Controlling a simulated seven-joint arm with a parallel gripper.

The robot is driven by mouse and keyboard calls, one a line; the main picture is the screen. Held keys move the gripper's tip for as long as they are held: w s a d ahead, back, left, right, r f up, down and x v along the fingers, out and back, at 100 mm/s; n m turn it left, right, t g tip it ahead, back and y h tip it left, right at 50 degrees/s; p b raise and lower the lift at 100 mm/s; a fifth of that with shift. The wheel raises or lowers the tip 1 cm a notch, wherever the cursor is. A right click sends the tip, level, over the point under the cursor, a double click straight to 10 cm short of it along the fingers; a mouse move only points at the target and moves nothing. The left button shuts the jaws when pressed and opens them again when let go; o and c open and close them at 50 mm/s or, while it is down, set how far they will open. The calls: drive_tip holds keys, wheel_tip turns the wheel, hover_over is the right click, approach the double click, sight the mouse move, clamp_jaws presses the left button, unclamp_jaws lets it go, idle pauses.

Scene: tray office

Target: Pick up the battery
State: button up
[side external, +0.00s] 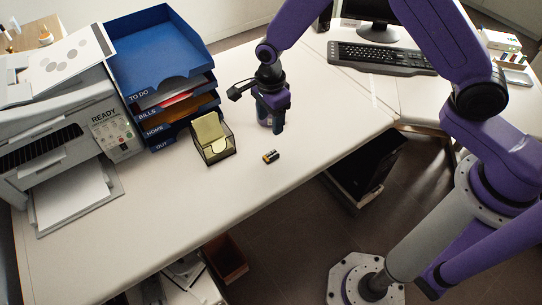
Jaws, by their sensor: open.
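The battery (271,156) is small, dark with a copper-coloured end, and lies on its side on the white desk. It is near the desk's front edge, to the right of the note holder. My gripper (271,125) is purple and dark, points down, and is above or just behind the battery in the picture. It is open and apart from the battery. The fingertips are small here, and I cannot tell their exact height over the desk.
A note holder (223,156) with yellow paper stands left of the battery. Blue stacked trays (160,55) and a printer (60,120) fill the left side. A keyboard (375,58) is at the back right. The desk (200,205) in front of the battery is clear.

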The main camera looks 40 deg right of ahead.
hover_over(271, 155)
wheel_tip(271, 155, down, 8)
drive_tip(key=shift+w+f, duration=0.15)
drive_tip(key=shift+f, duration=2.75)
clamp_jaws()
